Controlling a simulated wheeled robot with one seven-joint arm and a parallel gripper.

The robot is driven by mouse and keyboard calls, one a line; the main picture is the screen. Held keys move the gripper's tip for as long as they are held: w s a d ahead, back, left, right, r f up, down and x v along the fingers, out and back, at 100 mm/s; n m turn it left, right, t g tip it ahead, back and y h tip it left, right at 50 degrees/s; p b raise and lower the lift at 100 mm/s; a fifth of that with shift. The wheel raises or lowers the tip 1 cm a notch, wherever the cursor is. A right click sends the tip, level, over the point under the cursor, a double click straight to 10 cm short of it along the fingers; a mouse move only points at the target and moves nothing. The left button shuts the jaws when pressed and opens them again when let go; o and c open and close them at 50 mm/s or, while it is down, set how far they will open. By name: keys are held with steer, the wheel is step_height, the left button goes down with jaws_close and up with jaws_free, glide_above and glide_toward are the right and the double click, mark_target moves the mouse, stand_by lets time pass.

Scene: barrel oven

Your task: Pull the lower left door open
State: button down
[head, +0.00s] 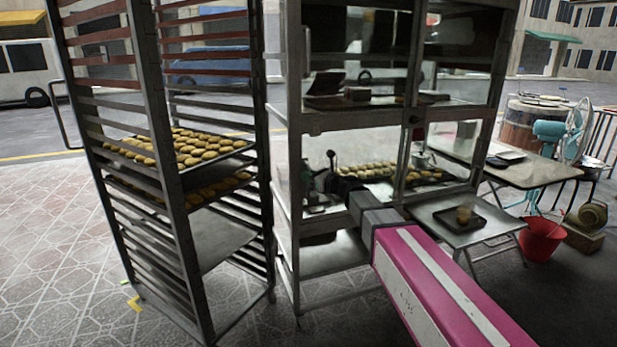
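The metal-framed glass cabinet (292,150) stands in the middle of the head view. Its lower left door (362,142) is a glass pane in the cabinet's middle level, with pastries (365,170) showing through it. My arm, magenta with a grey end, reaches in from the lower right. My gripper (318,186) is a small dark shape at the left part of this door, low on the pane. I cannot tell if it touches the door or if its fingers are open. The arm hides the door's lower right part. Whether the door stands slightly ajar is unclear.
A tall metal rack (160,170) with trays of pastries stands close on the left. A low table (450,215) with a dark tray is at the right, near my arm. A red bucket (541,238) and fan (575,130) stand further right. Tiled floor lies clear at far left.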

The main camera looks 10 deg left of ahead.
glide_toward(387, 160)
steer(key=x, duration=0.4)
steer(key=shift+w+a, duration=0.2)
steer(key=shift+a, duration=0.05)
steer(key=c, duration=1.1)
jaws_free()
steer(key=shift+c, duration=0.2)
steer(key=shift+d, duration=0.1)
steer(key=v, duration=1)
steer(key=shift+d, duration=0.3)
steer(key=shift+s, duration=0.15)
